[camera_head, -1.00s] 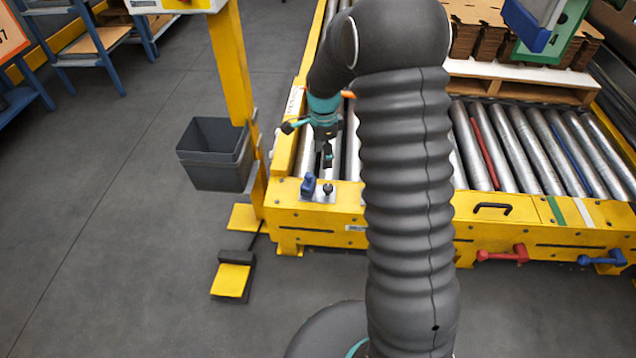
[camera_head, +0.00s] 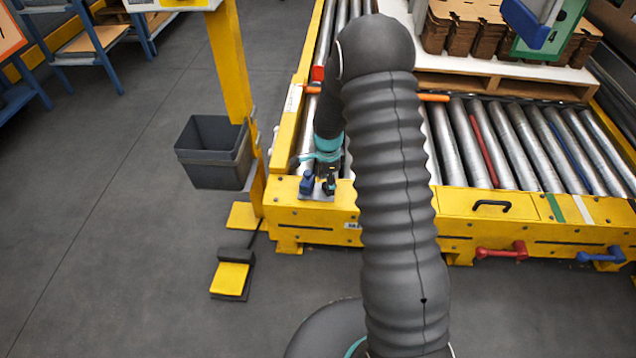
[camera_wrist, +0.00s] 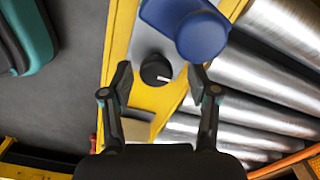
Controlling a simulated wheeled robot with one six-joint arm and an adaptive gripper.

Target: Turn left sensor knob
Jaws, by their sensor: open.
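A small black knob (camera_wrist: 156,71) with a white pointer mark sits on a grey plate (camera_wrist: 147,38) on the yellow conveyor frame. In the wrist view my gripper (camera_wrist: 161,72) is open, with one finger on each side of the knob; I cannot tell whether either finger touches it. A larger blue knob or button (camera_wrist: 201,36) stands right beside the black one, close to my right fingertip. In the head view my gripper (camera_head: 328,184) is over the plate and hides the black knob, while the blue part (camera_head: 307,183) shows to its left.
Metal rollers (camera_head: 486,140) lie behind the yellow frame (camera_head: 290,212). A grey bin (camera_head: 212,152) hangs on a yellow post left of the plate. Red (camera_head: 502,251) and blue (camera_head: 602,257) handles stick out from the frame at right.

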